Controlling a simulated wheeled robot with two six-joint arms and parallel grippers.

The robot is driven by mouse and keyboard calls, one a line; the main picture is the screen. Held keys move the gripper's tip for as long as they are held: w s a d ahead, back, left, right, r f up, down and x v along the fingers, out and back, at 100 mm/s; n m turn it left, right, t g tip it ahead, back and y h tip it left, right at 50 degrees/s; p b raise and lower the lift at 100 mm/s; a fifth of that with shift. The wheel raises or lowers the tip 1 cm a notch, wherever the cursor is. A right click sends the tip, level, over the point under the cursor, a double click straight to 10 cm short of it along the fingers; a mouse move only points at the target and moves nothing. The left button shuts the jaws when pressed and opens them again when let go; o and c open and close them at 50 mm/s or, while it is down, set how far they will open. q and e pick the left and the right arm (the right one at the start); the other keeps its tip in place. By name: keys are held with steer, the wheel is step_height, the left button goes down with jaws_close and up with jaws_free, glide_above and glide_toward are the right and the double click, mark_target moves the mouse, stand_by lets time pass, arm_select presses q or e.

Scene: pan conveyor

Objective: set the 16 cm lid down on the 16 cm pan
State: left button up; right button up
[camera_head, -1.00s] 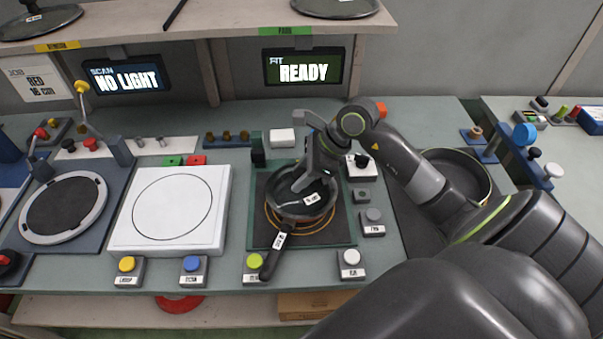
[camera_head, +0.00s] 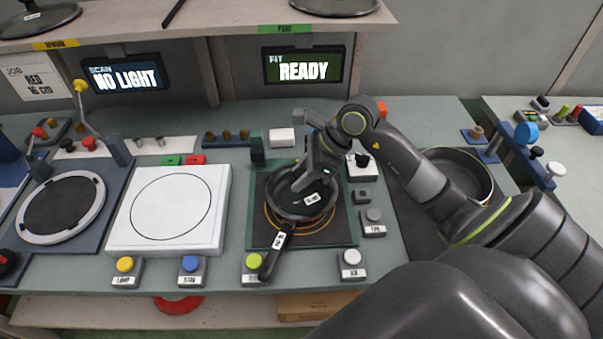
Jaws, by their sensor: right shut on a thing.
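The pan (camera_head: 282,243) sits on the dark fit pad (camera_head: 262,232) with ring marks. Its black handle points down toward the front edge and carries a white label. The dark lid (camera_head: 313,206) with a white label lies at the pan's mouth, covering most of it. Whether its rim is fully seated I cannot tell. My right gripper (camera_head: 303,183) reaches down over the lid and is shut on it, its fingertips partly hidden against the dark lid. My left gripper is not in view.
The "FIT READY" screen (camera_head: 303,67) hangs behind the pad. A white scan plate (camera_head: 170,212) is to the left. Buttons (camera_head: 253,264) line the front edge. Another dark pan (camera_head: 462,172) stands at right behind my arm. Other lids (camera_head: 40,20) lie on the shelf.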

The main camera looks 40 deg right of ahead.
steer(key=o, duration=1.3)
steer(key=shift+c, duration=0.2)
steer(key=v, duration=1.7)
steer(key=shift+r+p, duration=0.2)
steer(key=shift+p, duration=0.25)
steer(key=shift+s, duration=0.1)
